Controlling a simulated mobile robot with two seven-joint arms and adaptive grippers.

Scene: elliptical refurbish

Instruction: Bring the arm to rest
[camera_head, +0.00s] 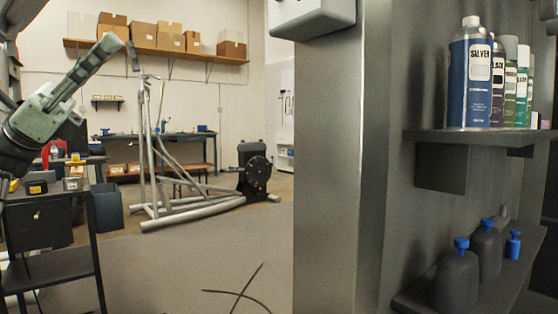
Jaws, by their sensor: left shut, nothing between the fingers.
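My left arm comes in from the left edge. Its pale grey-green gripper (108,46) is raised in the upper left of the head view, pointing up and to the right. Its fingers are together and hold nothing. It appears in front of the far wall, apart from the shelf and table. My right gripper is not in this view.
A dark cart (52,272) with small items stands at left below my gripper. A grey pillar (325,170) and shelf (470,135) with spray cans fill the right. An elliptical frame (165,165) stands beyond open floor (200,260).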

